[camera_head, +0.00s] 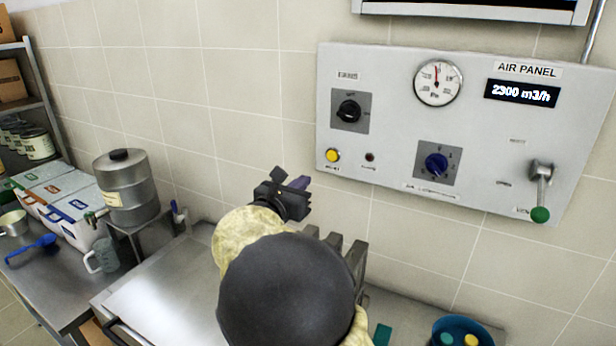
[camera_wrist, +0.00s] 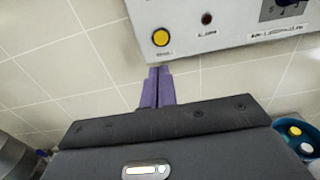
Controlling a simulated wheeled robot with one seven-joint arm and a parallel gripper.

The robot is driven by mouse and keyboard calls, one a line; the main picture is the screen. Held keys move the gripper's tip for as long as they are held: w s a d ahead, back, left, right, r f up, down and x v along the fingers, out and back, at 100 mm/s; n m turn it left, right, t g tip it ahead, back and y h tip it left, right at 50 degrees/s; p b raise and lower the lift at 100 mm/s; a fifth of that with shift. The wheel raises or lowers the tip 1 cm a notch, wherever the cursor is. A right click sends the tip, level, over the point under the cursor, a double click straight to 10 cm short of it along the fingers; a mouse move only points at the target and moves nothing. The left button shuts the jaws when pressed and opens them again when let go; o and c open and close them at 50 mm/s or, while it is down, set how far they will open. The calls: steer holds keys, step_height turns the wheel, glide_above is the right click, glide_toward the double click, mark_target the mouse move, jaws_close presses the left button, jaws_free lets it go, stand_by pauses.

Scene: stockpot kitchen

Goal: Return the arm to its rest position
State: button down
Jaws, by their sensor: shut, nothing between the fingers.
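My arm rises from the bottom middle of the head view, and my gripper (camera_head: 301,183) is in front of the tiled wall, left of and below the air panel (camera_head: 400,110). In the wrist view my gripper's two purple fingers (camera_wrist: 158,70) are pressed together with nothing between them. The fingertips are just below the panel's lower edge, near the yellow button (camera_wrist: 160,38). I cannot tell how far they are from the wall. The yellow button also shows in the head view (camera_head: 333,155). My arm hides part of the counter behind it.
A lever with a green knob (camera_head: 540,214) sticks out at the panel's right. A steel counter (camera_head: 165,295) lies below. A metal urn (camera_head: 126,188), white bins and a measuring jug (camera_head: 103,256) stand at left. A blue bowl (camera_head: 440,325) is at the bottom right.

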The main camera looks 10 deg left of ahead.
steer(key=s+d+f+m+g, duration=0.5)
steer(key=d+f+m, duration=0.25)
steer(key=d, duration=0.35)
steer(key=s+d+f+m+g, duration=0.4)
steer(key=d+f+m+g, duration=0.2)
steer(key=d+f, duration=0.3)
steer(key=s+d+f+m+g+y, duration=0.1)
steer(key=s+d+f+m+y, duration=0.1)
steer(key=s+m, duration=0.6)
steer(key=s+d+f+m+g+y, duration=0.2)
steer(key=s+d+m+y, duration=0.1)
steer(key=s+m, duration=0.6)
steer(key=shift+s+d+f+m+y, duration=0.25)
steer(key=shift+d+f+m+y, duration=0.1)
steer(key=shift+m+y, duration=0.35)
